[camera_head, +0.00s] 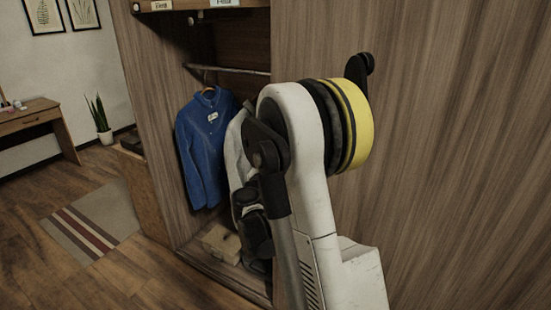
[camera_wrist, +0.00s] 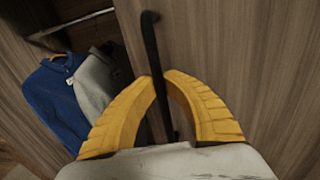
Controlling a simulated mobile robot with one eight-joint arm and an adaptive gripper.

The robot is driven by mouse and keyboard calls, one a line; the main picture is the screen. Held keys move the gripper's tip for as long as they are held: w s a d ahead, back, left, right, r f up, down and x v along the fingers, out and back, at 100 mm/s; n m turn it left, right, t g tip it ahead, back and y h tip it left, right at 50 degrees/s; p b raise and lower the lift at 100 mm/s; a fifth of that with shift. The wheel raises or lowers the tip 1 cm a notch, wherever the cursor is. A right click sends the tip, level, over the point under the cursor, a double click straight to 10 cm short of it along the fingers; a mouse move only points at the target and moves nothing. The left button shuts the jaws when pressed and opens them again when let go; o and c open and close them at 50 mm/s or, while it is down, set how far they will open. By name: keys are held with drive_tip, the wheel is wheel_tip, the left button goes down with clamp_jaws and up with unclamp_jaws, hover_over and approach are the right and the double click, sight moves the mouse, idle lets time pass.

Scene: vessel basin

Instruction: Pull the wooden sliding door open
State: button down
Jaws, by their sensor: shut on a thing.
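The wooden sliding door (camera_head: 455,150) fills the right side of the head view. It stands partly open, with the wardrobe's inside showing to its left. In the wrist view the door (camera_wrist: 240,60) carries a dark vertical bar handle (camera_wrist: 149,45). My gripper (camera_wrist: 160,82) has its two yellow fingers closed around this handle. In the head view my white arm and yellow gripper part cover most of the handle; only its dark upper end (camera_head: 360,66) shows.
A blue shirt (camera_head: 204,150) and a grey garment (camera_head: 236,160) hang from a rail (camera_head: 228,70) in the wardrobe. A box (camera_head: 220,242) lies on its floor. A desk (camera_head: 32,122), a plant (camera_head: 100,118) and a striped rug (camera_head: 92,222) are at the left. Floor there is clear.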

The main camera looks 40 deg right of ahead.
drive_tip(key=c, duration=1.5)
unclamp_jaws()
drive_tip(key=shift+o, duration=0.2)
drive_tip(key=v, duration=1.2)
